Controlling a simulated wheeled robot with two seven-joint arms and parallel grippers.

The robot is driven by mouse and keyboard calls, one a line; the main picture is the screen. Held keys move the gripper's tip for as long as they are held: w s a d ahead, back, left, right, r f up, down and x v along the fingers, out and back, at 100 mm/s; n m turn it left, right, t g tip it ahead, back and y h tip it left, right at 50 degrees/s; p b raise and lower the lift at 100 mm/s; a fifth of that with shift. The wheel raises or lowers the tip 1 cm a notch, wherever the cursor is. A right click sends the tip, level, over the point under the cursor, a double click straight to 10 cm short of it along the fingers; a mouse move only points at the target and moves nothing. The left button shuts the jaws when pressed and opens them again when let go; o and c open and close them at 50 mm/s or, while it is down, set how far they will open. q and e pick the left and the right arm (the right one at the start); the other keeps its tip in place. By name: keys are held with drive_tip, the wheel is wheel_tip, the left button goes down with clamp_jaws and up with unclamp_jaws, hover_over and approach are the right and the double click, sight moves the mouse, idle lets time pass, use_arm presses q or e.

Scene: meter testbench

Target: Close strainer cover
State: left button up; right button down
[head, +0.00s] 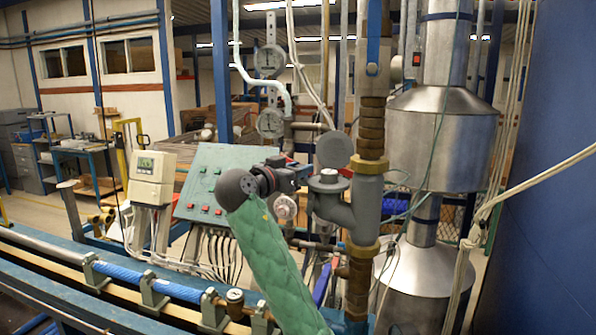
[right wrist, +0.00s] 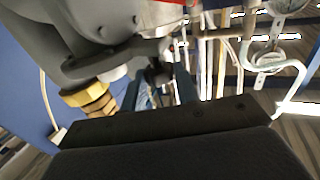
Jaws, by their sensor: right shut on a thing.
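The strainer (head: 345,212) is a grey branched pipe body joined to the brass-coloured vertical pipe. Its round grey cover (head: 334,150) stands raised above the strainer's upper opening, so the strainer looks open. My right gripper (head: 302,173) reaches in from the left at the strainer's upper left side. In the right wrist view, its two blue fingers (right wrist: 160,88) are closed around a dark part beside a large grey bolted body (right wrist: 120,28). This seems to be part of the cover; its exact shape is hidden. My left gripper is not in view.
A green control panel (head: 215,185) and a white meter box (head: 152,178) stand to the left. Pressure gauges (head: 270,62) hang behind. A large metal vessel (head: 440,140) and loose cables (head: 480,215) are on the right. A pipe bench (head: 120,275) runs along the front left.

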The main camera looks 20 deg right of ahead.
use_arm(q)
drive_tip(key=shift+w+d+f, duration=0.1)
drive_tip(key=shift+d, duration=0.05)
use_arm(e)
drive_tip(key=shift+f, duration=0.45)
idle(0.3)
drive_tip(key=c, duration=1)
unclamp_jaws()
drive_tip(key=shift+c, duration=0.2)
drive_tip(key=shift+r, duration=0.15)
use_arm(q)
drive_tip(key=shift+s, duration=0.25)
use_arm(e)
drive_tip(key=shift+r, duration=0.1)
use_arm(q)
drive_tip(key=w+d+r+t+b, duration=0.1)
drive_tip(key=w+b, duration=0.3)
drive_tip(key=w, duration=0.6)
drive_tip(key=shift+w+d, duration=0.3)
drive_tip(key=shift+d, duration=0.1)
use_arm(e)
drive_tip(key=v, duration=0.7)
drive_tip(key=shift+s+a, duration=0.25)
drive_tip(key=shift+a, duration=0.1)
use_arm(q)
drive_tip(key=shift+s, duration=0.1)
